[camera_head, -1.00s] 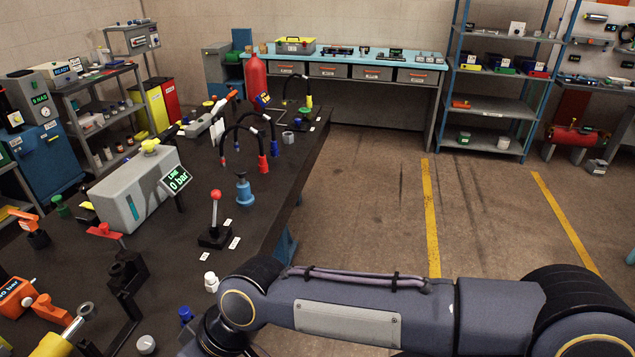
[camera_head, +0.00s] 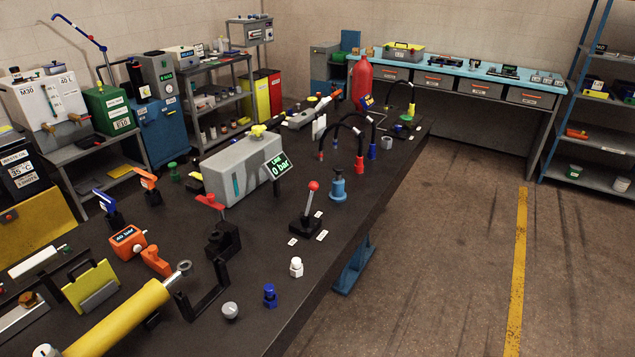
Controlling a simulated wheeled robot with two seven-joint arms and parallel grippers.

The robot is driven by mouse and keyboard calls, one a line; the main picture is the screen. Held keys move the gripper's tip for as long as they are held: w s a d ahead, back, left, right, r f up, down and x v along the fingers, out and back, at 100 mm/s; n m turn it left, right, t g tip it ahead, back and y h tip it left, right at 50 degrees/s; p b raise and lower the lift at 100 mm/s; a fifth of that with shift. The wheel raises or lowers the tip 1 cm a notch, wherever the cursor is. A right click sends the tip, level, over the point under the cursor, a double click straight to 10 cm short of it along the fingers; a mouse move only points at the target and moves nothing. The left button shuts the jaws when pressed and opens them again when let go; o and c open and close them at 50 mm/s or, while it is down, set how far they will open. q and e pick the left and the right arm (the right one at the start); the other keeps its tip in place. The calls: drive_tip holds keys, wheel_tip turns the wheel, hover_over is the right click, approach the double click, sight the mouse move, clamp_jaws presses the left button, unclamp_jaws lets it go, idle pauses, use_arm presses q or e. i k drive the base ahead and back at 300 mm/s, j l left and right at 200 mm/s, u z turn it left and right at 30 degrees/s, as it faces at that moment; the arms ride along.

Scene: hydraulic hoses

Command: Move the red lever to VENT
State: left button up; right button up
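A lever with a red ball knob (camera_head: 314,186) and a grey shaft stands nearly upright, tilted slightly, on a black base (camera_head: 304,227) on the dark bench. Small white labels (camera_head: 322,235) lie around the base; their text is too small to read, so I cannot tell which marks VENT. A separate flat red handle (camera_head: 210,201) sits on a black block to the left. The grey unit's display (camera_head: 279,166) behind the lever reads LINE 0 bar. Neither of my grippers is in view.
A blue fitting (camera_head: 338,187) stands just right of the lever. Black hoses (camera_head: 341,121) arch behind. The floor (camera_head: 440,250) right of the bench is clear.

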sight(312, 185)
drive_tip(key=i+l, duration=0.2)
drive_tip(key=l, duration=0.15)
drive_tip(key=i+l+u, duration=0.1)
drive_tip(key=l, duration=0.2)
drive_tip(key=i+l, duration=0.25)
drive_tip(key=i+l+u, duration=0.1)
drive_tip(key=l, duration=0.35)
drive_tip(key=i, duration=0.05)
